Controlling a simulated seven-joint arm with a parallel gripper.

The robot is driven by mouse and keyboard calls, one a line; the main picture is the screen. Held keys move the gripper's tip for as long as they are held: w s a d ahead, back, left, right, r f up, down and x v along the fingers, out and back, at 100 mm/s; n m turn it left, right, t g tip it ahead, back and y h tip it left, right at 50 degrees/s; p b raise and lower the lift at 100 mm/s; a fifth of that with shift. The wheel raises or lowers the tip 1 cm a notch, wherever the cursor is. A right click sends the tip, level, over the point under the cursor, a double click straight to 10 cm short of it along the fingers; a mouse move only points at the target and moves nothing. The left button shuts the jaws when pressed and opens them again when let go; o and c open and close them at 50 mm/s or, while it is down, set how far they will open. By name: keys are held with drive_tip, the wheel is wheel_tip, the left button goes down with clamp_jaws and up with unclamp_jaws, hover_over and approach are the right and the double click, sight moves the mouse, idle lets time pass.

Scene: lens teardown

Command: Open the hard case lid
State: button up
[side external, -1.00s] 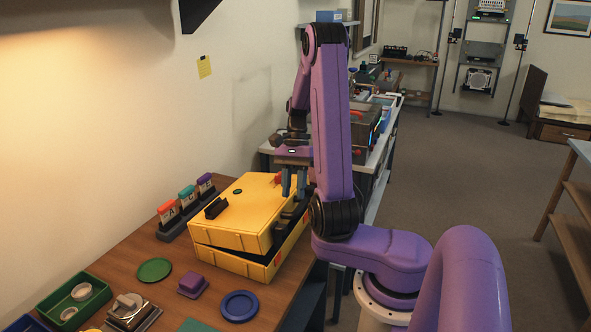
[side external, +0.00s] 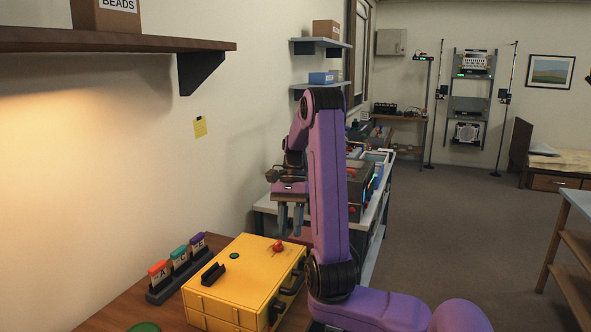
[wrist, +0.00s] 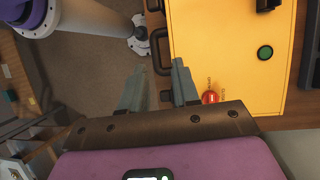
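The yellow hard case (side external: 232,272) lies on the bench, its front bottom cut off by the picture edge. Its lid looks flat, and no gap shows in the visible part. My gripper (side external: 290,234) is open and empty, above the knob's edge of the case. Its fingers (wrist: 159,68) stand apart, pointing down.
A black bracket (side external: 213,273) and a green disc (side external: 234,256) are on the lid. A rack of coloured cards (side external: 176,267) stands left of the case against the wall. A wooden shelf (side external: 110,42) juts out above. A side bench with boxes stands behind my arm.

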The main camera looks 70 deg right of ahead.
drive_tip(key=s+v, duration=0.1)
drive_tip(key=v, duration=1.3)
idle(1.1)
idle(0.4)
drive_tip(key=t, duration=0.3)
approach(299, 281)
drive_tip(key=shift+n, duration=0.3)
drive_tip(key=x, duration=0.8)
drive_tip(key=shift+w+f, duration=0.1)
drive_tip(key=shift+f, duration=0.05)
clamp_jaws()
